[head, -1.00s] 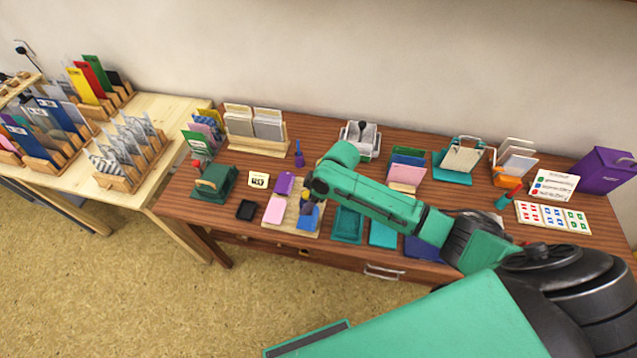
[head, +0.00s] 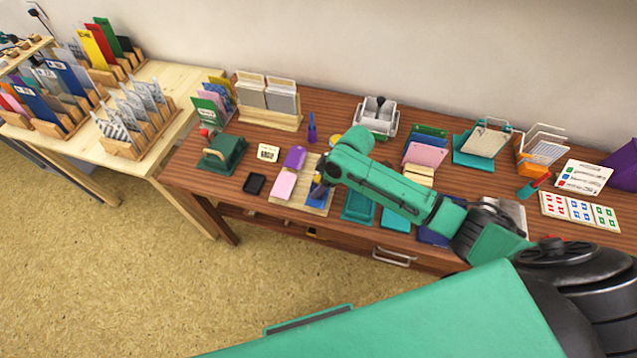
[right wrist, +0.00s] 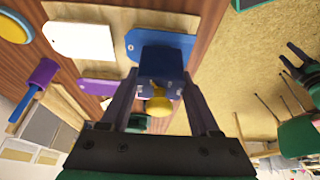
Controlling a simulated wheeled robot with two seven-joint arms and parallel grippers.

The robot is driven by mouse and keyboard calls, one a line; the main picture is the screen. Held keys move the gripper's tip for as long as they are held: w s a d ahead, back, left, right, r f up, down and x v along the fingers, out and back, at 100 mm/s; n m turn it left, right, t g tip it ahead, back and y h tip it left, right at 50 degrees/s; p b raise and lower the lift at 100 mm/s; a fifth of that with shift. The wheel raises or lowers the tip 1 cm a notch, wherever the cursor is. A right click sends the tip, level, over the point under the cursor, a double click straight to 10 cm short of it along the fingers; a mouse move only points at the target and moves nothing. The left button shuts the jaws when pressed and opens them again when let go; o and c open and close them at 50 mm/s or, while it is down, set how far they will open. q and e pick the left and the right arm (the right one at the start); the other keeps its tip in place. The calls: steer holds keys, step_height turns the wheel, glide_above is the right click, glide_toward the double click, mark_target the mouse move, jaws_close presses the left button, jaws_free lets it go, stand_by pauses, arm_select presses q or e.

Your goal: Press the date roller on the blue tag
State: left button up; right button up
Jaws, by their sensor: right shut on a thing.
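My right gripper (right wrist: 160,98) is shut on the date roller (right wrist: 162,62), a dark blue block with a yellow knob. In the head view the gripper (head: 322,178) is low over the front right of a tan board. The blue tag (right wrist: 180,44) lies flat there, its hole end showing beside the block; it also shows in the head view (head: 318,198). The block covers part of the tag, and I cannot tell whether they touch. Dark prongs at the right edge of the wrist view may be my left gripper (right wrist: 295,60); its state is unclear.
The board also holds a purple tag (head: 294,157), a pink tag (head: 283,186) and a whitish tag (right wrist: 80,40). A black pad (head: 254,183) and a green stamp press (head: 222,153) stand left of it. Teal trays (head: 358,206) lie close on the right.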

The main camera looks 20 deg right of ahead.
mark_target(318, 178)
steer(key=shift+f+b, duration=0.3)
steer(key=shift+f, duration=0.2)
stand_by(0.4)
steer(key=shift+s+f, duration=0.1)
stand_by(1.2)
step_height(318, 178, up, 7)
steer(key=p, duration=0.8)
steer(key=shift+r, duration=0.2)
steer(key=shift+f, duration=0.1)
stand_by(0.4)
